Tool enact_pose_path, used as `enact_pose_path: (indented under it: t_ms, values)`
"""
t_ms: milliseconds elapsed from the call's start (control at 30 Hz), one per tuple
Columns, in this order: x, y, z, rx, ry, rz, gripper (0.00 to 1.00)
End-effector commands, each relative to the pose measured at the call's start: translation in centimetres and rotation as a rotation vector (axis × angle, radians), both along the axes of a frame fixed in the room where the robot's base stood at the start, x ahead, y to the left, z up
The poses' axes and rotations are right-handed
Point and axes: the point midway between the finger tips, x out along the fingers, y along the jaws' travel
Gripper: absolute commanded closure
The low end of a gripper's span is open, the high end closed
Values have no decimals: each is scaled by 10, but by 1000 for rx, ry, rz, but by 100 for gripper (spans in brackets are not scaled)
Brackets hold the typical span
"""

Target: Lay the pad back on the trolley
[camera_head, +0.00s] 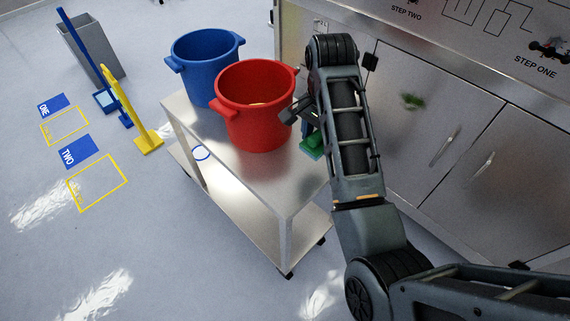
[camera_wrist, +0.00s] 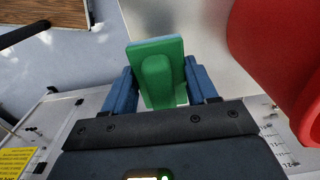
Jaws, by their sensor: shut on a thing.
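The pad is green with a raised green grip block and a light blue layer beneath. In the head view the pad (camera_head: 312,145) shows beside the red bucket, partly hidden by my arm. In the wrist view the pad (camera_wrist: 176,50) sits between the blue fingers of my gripper (camera_wrist: 162,88), which is shut on its grip block. The trolley (camera_head: 254,179) is a metal cart with an upper and a lower shelf. The pad is over or beside the trolley top's right end; I cannot tell whether it touches the top.
A red bucket (camera_head: 256,113) stands on the trolley, close to the left of my gripper, with a blue bucket (camera_head: 205,65) behind it. Metal cabinets (camera_head: 440,140) stand close on the right. The trolley's near end is clear. A grey bin (camera_head: 90,50) stands far left.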

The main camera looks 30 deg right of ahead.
Motion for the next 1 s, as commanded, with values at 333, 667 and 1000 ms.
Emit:
enact_pose_path:
  t_ms: [333, 667, 1000]
  values:
    - [12, 42, -35, 5, 8, 5, 98]
    - [24, 72, -50, 3, 9, 2, 98]
    - [23, 72, -87, 3, 9, 0, 98]
